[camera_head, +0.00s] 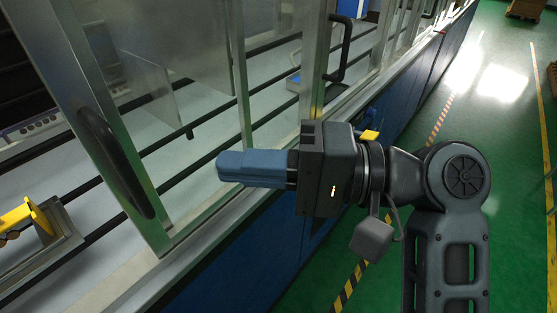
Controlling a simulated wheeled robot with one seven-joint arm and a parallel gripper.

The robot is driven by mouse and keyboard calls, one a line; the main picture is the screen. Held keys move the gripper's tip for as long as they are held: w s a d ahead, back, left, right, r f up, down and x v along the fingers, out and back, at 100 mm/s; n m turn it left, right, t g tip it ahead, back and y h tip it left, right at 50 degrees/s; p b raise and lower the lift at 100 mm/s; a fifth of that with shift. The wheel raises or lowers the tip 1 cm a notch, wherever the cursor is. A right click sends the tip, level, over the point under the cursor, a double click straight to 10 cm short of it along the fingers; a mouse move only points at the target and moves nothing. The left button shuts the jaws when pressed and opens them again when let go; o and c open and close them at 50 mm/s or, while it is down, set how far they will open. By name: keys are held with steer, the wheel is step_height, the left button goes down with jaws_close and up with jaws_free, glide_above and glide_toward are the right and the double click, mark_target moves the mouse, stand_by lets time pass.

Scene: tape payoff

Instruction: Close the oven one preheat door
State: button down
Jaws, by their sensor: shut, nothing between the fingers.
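My gripper (228,167) is shut and empty, its blue fingers pointing left in the middle of the picture. Ahead of it is a long machine with framed, see-through doors. One door with a black handle (116,162) is at the left, with its lower corner near the machine's front ledge. The fingertips are to the right of this handle and appear apart from it. Another framed door with a black handle (343,52) is at the upper middle, behind my gripper. I cannot tell which door is the oven one preheat door.
Dark rails run along the pale machine bed (185,200). A yellow part (27,215) sits at the far left. The blue machine base (245,255) edges a green floor (490,120), open at the right, with striped floor tape. A carton (525,9) stands at the top right.

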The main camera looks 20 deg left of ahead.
steer(key=s+a+p, duration=0.1)
steer(key=s+a, duration=0.3)
steer(key=a, duration=0.1)
steer(key=shift+a, duration=0.4)
steer(key=shift+a, duration=0.1)
